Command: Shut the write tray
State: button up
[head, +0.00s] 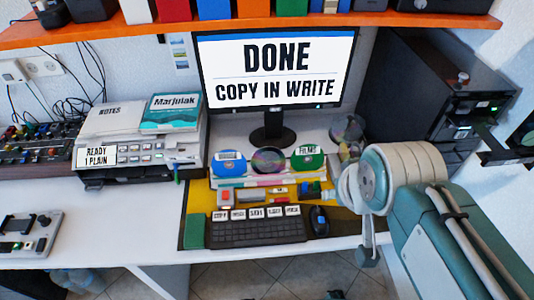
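A black computer tower (420,85) stands at the right of the desk, with drive slots and small green lights on its front. A dark flat part (500,155) juts out at the right of its front; it looks like an open drive tray, but I cannot tell whether it is the write tray or whether it holds a disc. The monitor (277,70) reads "DONE" and "COPY IN WRITE". My white and teal arm reaches up from the lower right, left of the tower's front. My gripper is not clearly visible; the arm's joints hide its fingers.
A labelled keyboard (255,232) and mouse (319,221) lie on the front of the desk. Blue and green disc holders sit behind them, with a disc (268,161) between. A printer (140,150) reading "READY 1 PLAIN" stands left. An orange shelf (200,32) runs above.

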aim_at(498, 156)
jog(key=z, duration=1.8)
